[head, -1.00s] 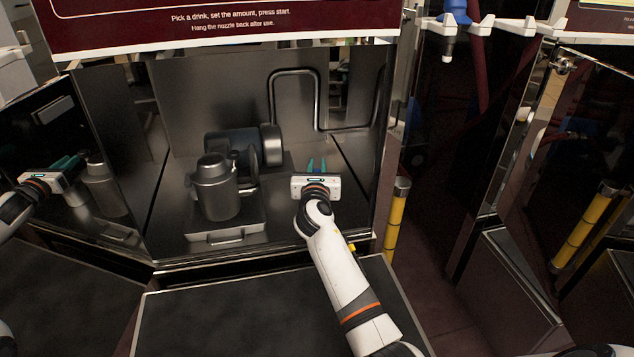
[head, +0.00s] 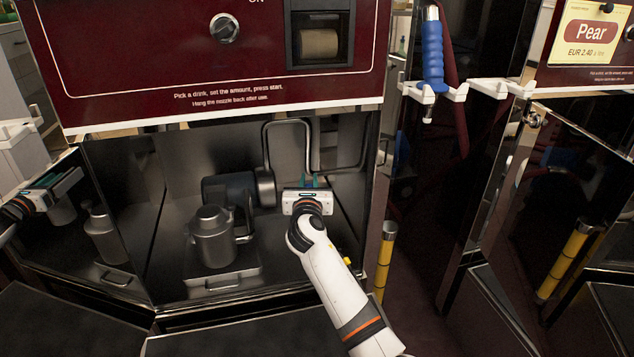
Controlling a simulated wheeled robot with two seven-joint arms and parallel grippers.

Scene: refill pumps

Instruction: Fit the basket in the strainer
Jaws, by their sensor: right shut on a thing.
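A grey metal canister with a lid (head: 212,236), which looks like the strainer, stands upright inside the open cabinet. My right gripper (head: 308,183) is right of it and further back, beside the flange of a dark pump. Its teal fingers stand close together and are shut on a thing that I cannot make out. I cannot recognise the basket anywhere in view. My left gripper (head: 66,181) is at the far left, beside the shiny side panel, away from the canister. Whether it is open is unclear.
The dark horizontal pump (head: 229,188) lies behind the canister. A bent metal pipe (head: 266,148) rises on the back wall. A low tray with a handle (head: 236,282) is under the canister. A yellow post (head: 384,262) stands outside, right of the cabinet.

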